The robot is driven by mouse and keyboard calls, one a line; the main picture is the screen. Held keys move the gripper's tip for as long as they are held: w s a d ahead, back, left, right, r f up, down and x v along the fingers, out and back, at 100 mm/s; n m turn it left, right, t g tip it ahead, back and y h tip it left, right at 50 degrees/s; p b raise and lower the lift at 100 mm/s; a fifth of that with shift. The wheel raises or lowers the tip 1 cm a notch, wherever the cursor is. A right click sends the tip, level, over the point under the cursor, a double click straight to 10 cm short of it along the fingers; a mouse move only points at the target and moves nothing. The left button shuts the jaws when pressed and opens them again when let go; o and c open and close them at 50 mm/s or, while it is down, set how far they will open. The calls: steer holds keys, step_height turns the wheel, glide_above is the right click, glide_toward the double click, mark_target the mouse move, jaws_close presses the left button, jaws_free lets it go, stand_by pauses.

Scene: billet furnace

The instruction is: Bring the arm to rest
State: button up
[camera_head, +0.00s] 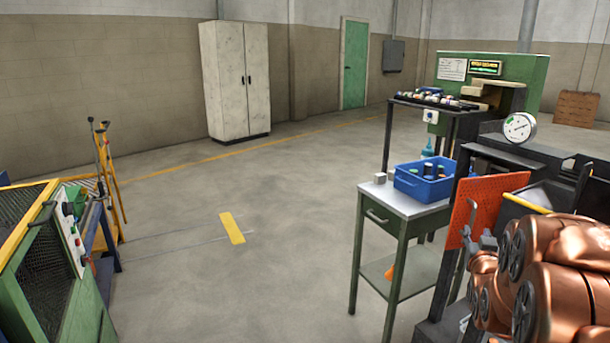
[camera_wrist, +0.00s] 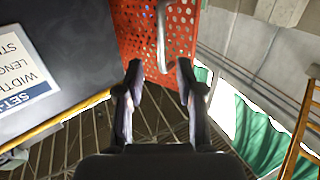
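My gripper (camera_wrist: 160,72) shows in the wrist view with its two dark fingers apart and nothing between them. Beyond the fingertips is an orange-red perforated panel (camera_wrist: 180,15) with a pale grey bar-like piece (camera_wrist: 162,35) in front of it. I cannot tell how far the fingers are from it. The same panel (camera_head: 490,205) stands at the right in the head view. Copper-coloured rounded links with grey caps, which look like my arm (camera_head: 570,290), fill the lower right corner of the head view, folded close. My gripper cannot be made out clearly there.
A small table (camera_head: 408,208) carries a blue bin (camera_head: 423,182). A pressure gauge (camera_head: 519,128) and dark frame stand close to the arm. A green machine (camera_head: 45,270) is at left. A dark sign board (camera_wrist: 50,60) is left of the fingers. The middle floor is clear.

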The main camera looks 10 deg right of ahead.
steer(key=s+a+f+n+g+y, duration=0.1)
steer(key=s+a+f+g+y, duration=0.3)
steer(key=a, duration=0.4)
steer(key=s+a+f+n+g+y, duration=0.1)
steer(key=s+a+f+g, duration=0.2)
steer(key=a+f, duration=0.4)
steer(key=s+a+f+n+g+y, duration=0.15)
steer(key=s+a+g, duration=0.25)
steer(key=s+a, duration=0.45)
steer(key=s+a+n+g+y, duration=0.15)
steer(key=s+a+g, duration=0.3)
steer(key=s, duration=0.75)
steer(key=s+a+r+g, duration=0.2)
steer(key=s+a+g, duration=0.25)
steer(key=s, duration=0.75)
step_height(320, 180, up, 18)
steer(key=w+t+p, duration=0.1)
steer(key=t+p, duration=0.1)
steer(key=p, duration=1.4)
steer(key=shift+w+f+n, duration=0.15)
steer(key=shift+f+n, duration=0.1)
steer(key=shift+n, duration=0.05)
steer(key=shift+d, duration=0.1)
